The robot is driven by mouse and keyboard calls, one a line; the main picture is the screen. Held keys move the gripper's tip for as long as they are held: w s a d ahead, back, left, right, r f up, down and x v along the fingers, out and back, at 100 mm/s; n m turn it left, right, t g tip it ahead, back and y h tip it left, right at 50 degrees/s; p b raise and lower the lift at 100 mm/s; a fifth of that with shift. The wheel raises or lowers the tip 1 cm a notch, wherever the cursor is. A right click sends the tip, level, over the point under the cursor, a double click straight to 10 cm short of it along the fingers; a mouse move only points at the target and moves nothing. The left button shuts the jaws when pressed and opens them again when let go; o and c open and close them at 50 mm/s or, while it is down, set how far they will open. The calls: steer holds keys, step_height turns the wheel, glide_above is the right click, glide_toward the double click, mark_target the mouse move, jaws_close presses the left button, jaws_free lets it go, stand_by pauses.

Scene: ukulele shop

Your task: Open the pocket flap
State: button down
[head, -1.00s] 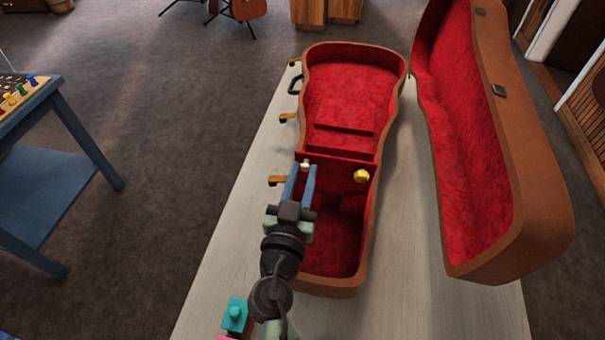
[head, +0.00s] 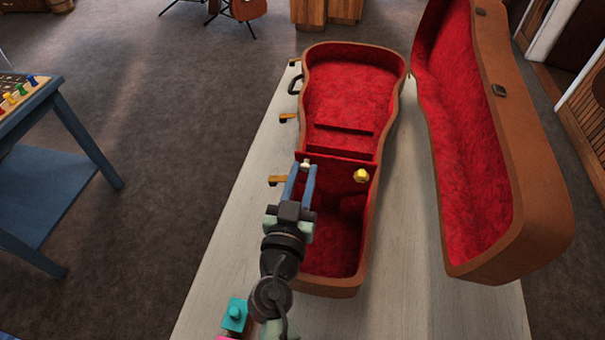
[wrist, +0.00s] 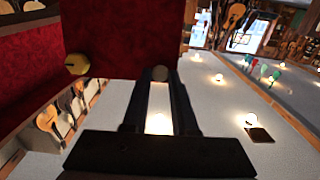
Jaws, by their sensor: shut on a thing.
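The open brown instrument case (head: 350,291) has a red plush lining and lies on a pale table. A red panel (head: 335,171), seemingly the pocket flap, crosses the case near its middle. A yellow knob (head: 361,175) is on its right part. A small pale knob (head: 305,162) is at its left end. My gripper (head: 304,168) is shut on the pale knob, which also shows between the fingertips in the wrist view (wrist: 160,74). There the red panel (wrist: 125,40) stands behind the fingers, with the yellow knob (wrist: 76,64) at left. The exact tilt of the flap is unclear.
The tall case lid (head: 465,150) stands open at the right. Brass latches (head: 278,181) stick out from the case's left side. A teal block (head: 234,314) lies at the table's front. A blue side table (head: 45,190) stands left, across open floor.

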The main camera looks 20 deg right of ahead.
steer(key=shift+r, duration=0.1)
steer(key=p, duration=0.1)
steer(key=r+p, duration=0.1)
steer(key=shift+w+d+g+p, duration=0.25)
steer(key=shift+w+g+p, duration=0.05)
steer(key=shift+p, duration=0.05)
steer(key=shift+w+d+r+g+y+p, duration=0.15)
steer(key=shift+w+d+g+y+p, duration=0.2)
steer(key=shift+p, duration=0.75)
steer(key=shift+w+d+g+y+p, duration=0.15)
steer(key=shift+w+g+y+p, duration=0.2)
steer(key=shift+p, duration=0.35)
steer(key=shift+f, duration=0.2)
steer(key=c, duration=0.7)
jaws_free()
